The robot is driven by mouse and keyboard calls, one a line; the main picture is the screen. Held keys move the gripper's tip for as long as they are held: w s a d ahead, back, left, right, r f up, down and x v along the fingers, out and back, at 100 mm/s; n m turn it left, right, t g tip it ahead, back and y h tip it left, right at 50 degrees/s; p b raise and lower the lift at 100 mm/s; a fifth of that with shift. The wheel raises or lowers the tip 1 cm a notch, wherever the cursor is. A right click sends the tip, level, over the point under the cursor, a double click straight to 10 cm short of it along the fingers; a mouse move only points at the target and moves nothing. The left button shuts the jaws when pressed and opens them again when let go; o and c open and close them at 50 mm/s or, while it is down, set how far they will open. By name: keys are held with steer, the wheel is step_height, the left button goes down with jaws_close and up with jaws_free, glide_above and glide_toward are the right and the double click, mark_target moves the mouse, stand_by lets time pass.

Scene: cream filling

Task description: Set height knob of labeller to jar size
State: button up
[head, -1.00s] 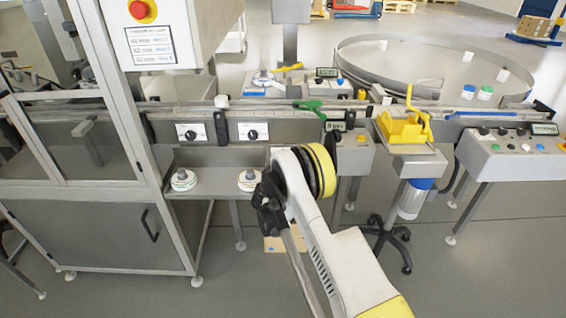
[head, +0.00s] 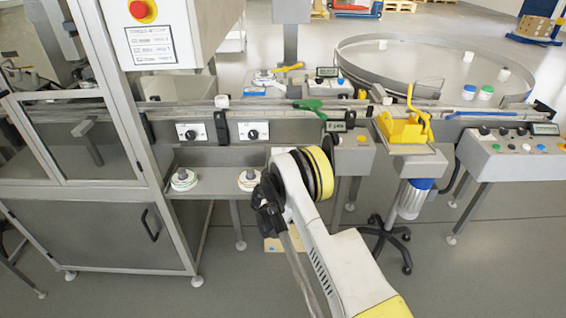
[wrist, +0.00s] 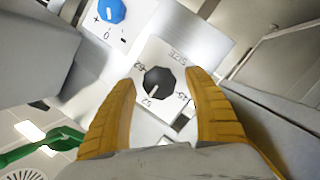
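My gripper (wrist: 162,76) is open, with one yellow finger on each side of the knob. A gap shows between each finger and the knob, and I cannot tell how far the tips are from the plate. In the head view, my arm hides the fingers, and I cannot make out this knob there.
A blue knob (wrist: 111,10) with plus and minus marks is beyond the left finger. A green part (wrist: 42,142) lies lower left. In the head view, a conveyor (head: 285,112) runs across, with a yellow fixture (head: 400,128) and a round turntable (head: 430,62) to the right.

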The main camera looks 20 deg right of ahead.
steer(key=v, duration=0.7)
steer(key=shift+s+a, duration=0.15)
steer(key=shift+s, duration=0.1)
steer(key=s+d+r+m+g+y, duration=0.15)
steer(key=s+r, duration=0.25)
steer(key=r, duration=0.9)
steer(key=s+r+g+y, duration=0.2)
steer(key=s+r+g, duration=0.1)
steer(key=s+r, duration=0.8)
steer(key=s+a+g+y, duration=0.1)
steer(key=s+a+y, duration=0.1)
steer(key=s, duration=1.2)
steer(key=s+a+f+g+y, duration=0.1)
steer(key=s+a+y, duration=0.2)
steer(key=s, duration=1.1)
steer(key=a+m, duration=0.1)
steer(key=a, duration=0.1)
steer(key=shift+s+a, duration=0.25)
steer(key=shift+a, duration=0.05)
